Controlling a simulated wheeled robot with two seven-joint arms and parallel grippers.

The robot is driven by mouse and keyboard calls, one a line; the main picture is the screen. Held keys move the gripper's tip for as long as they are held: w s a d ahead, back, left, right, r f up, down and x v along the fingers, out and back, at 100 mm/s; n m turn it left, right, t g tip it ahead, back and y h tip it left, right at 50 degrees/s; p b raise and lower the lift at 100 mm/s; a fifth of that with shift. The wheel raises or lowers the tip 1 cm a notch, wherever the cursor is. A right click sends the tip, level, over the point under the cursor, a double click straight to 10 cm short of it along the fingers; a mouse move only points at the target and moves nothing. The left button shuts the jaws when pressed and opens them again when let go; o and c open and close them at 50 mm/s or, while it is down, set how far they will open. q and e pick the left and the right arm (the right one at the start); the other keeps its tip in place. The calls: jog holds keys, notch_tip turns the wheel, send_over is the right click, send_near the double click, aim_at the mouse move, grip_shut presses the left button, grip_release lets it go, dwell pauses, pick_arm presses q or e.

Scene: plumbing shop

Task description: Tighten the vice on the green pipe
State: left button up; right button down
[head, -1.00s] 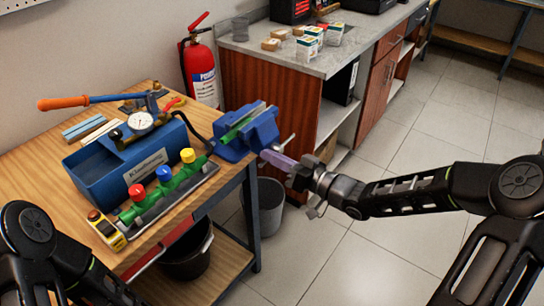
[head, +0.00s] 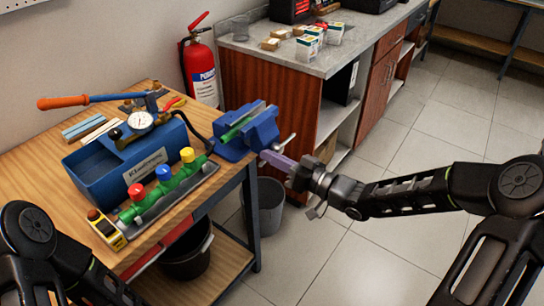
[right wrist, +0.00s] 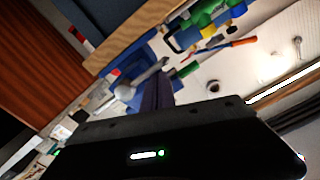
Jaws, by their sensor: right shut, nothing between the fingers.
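The blue vice (head: 262,136) is fixed at the right corner of the wooden workbench. The green pipe (head: 236,131) lies between its jaws; it also shows in the right wrist view (right wrist: 188,70). The vice's grey handle bar (head: 287,142) sticks out at the front, beside my fingers. My right gripper (head: 271,157) has purple fingers, shut with nothing between them, at the handle end of the vice. In the right wrist view the grey handle (right wrist: 146,79) crosses close to the fingertips; I cannot tell whether they touch. My left arm shows at the lower left, its gripper out of frame.
A grey bin (head: 268,205) stands below the vice. A red extinguisher (head: 200,75) stands behind. Floor at right is clear.

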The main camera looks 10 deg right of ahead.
jog(key=shift+s+a+f, duration=0.1)
jog(key=shift+a+f, duration=0.05)
jog(key=shift+f, duration=0.4)
jog(key=shift+b, duration=0.3)
jog(key=shift+f+b, duration=0.45)
jog(key=shift+f, duration=0.2)
jog(key=shift+f+b, duration=0.4)
jog(key=shift+f, duration=0.25)
